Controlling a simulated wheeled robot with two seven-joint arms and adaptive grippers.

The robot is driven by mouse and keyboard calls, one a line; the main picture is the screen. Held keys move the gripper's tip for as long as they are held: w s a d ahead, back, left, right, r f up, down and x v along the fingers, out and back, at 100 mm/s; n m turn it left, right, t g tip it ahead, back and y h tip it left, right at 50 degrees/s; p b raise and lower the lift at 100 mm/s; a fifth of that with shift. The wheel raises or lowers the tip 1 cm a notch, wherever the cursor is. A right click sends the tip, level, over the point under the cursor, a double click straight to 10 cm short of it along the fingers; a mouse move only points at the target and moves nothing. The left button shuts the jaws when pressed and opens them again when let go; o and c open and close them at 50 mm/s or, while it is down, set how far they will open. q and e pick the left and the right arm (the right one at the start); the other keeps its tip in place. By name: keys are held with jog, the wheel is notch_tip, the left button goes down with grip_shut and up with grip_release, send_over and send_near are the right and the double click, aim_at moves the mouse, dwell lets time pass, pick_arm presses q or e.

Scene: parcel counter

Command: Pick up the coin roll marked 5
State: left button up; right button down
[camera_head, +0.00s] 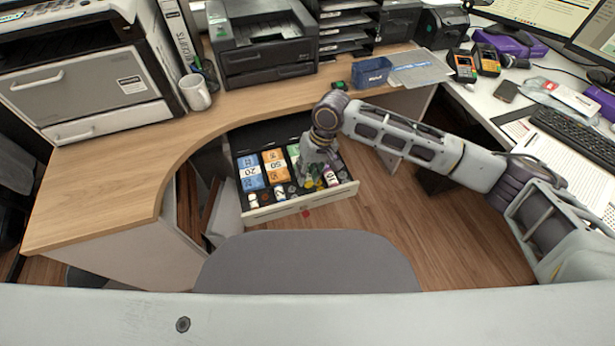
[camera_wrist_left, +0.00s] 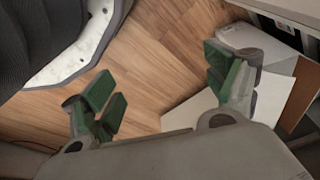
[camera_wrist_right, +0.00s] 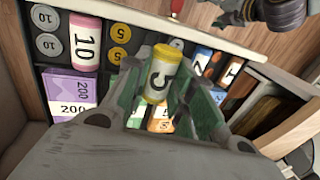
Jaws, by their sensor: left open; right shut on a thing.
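The yellow coin roll marked 5 (camera_wrist_right: 158,75) stands between the green-padded fingers of my right gripper (camera_wrist_right: 162,92) in the right wrist view. The gripper is shut on it, and the number faces the camera. In the head view my right gripper (camera_head: 318,165) is over the right part of the open cash drawer (camera_head: 302,203) and hides the roll. Whether the roll is clear of the drawer floor I cannot tell. My left gripper (camera_wrist_left: 164,88) is open and empty above the wooden floor in the left wrist view.
The drawer holds a roll marked 10 (camera_wrist_right: 86,42), purple 200 notes (camera_wrist_right: 68,88), loose coins (camera_wrist_right: 120,32), and blue notes marked 20 (camera_head: 250,172). A grey chair back (camera_head: 305,262) stands in front of the drawer. The wooden counter (camera_head: 120,170) borders it.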

pick_arm(q)
jog(key=shift+s+a+f+p, duration=0.15)
jog(key=shift+f, duration=0.35)
jog(key=shift+s+a+f+p, duration=0.15)
jog(key=shift+a+f, duration=0.05)
jog(key=shift+f, duration=0.3)
jog(key=shift+s+a+f+p, duration=0.15)
jog(key=shift+f, duration=0.35)
pick_arm(e)
jog(key=shift+r, duration=2.35)
